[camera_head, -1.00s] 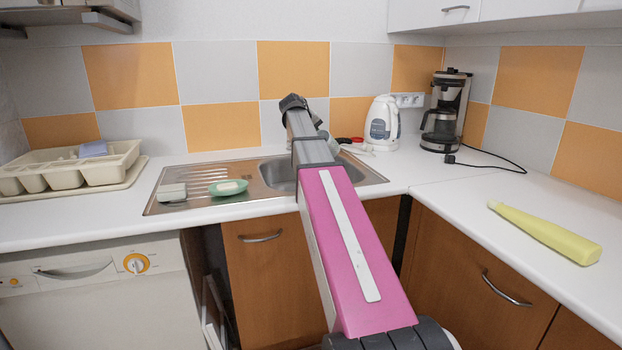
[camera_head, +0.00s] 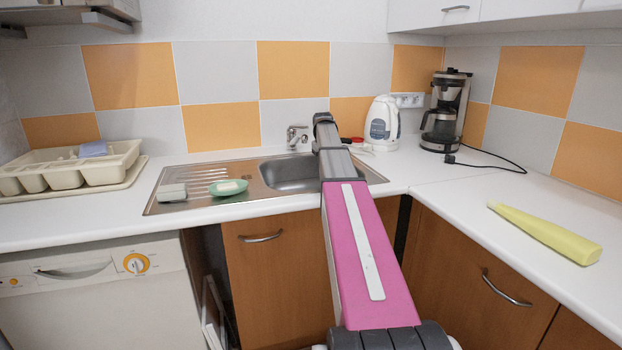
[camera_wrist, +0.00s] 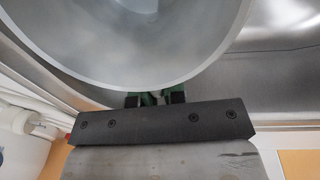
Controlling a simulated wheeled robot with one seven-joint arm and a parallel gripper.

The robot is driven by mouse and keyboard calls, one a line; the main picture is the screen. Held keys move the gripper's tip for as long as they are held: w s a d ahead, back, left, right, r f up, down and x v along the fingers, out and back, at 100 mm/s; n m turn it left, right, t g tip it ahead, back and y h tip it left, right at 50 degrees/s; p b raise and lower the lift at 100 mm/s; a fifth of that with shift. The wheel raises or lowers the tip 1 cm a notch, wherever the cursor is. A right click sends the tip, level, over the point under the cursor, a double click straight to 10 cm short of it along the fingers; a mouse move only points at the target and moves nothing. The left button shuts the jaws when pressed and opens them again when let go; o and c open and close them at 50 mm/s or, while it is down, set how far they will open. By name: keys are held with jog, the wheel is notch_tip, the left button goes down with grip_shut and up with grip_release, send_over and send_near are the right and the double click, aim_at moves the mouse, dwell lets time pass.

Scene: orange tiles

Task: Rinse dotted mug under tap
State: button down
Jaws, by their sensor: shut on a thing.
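In the wrist view my gripper (camera_wrist: 157,98) is shut at the edge of a large round grey vessel (camera_wrist: 135,78), which I take to be the mug. I look into its open mouth, and no dots show. In the head view my arm reaches over the right part of the sink and hides the gripper and mug. The metal tap (camera_head: 297,135) stands behind the steel sink (camera_head: 268,180). I cannot tell whether water runs. The mug's exact place relative to the tap is hidden.
A green soap dish (camera_head: 228,189) and a grey block (camera_head: 172,192) lie on the drainboard. A white kettle (camera_head: 382,124), coffee maker (camera_head: 445,112) and yellow bottle (camera_head: 545,234) stand or lie to the right. A cutlery tray (camera_head: 66,172) is at left. The front counter is mostly clear.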

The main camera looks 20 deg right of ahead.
jog(key=shift+w+d+f+g+y, duration=0.25)
jog(key=shift+d+f+g+y, duration=0.1)
jog(key=shift+y, duration=0.15)
jog(key=shift+r, duration=2.5)
